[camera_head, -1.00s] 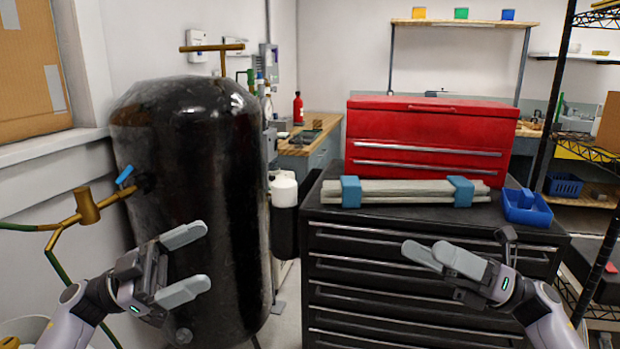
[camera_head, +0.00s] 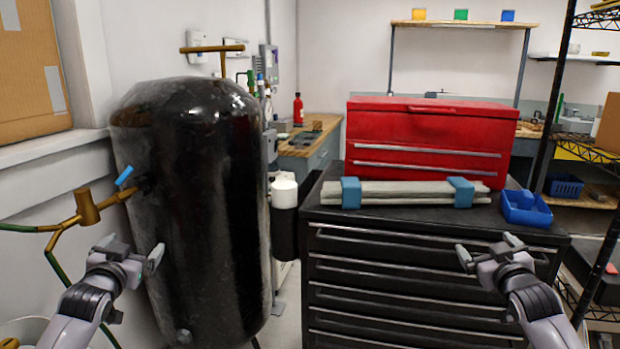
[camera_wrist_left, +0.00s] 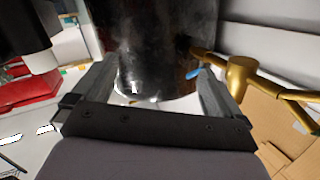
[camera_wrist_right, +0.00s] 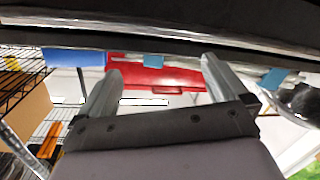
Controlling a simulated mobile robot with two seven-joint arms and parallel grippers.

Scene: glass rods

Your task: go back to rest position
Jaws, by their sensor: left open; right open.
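My left gripper (camera_head: 130,252) is open and empty in front of the black tank at the left of the head view. Its two spread fingers also show in the left wrist view (camera_wrist_left: 150,92). My right gripper (camera_head: 488,250) is open and empty in front of the black drawer cabinet. Its spread fingers show in the right wrist view (camera_wrist_right: 160,85) with nothing between them. The pale glass rods (camera_head: 405,194) lie across two blue holders (camera_head: 351,192) on the cabinet top, apart from both grippers.
The black tank (camera_head: 205,200) stands at the left, with brass piping (camera_head: 86,207) beside it. The black drawer cabinet (camera_head: 400,285) bears a red toolbox (camera_head: 425,140) and a blue bin (camera_head: 527,208). A wire shelf rack (camera_head: 590,150) stands at the right.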

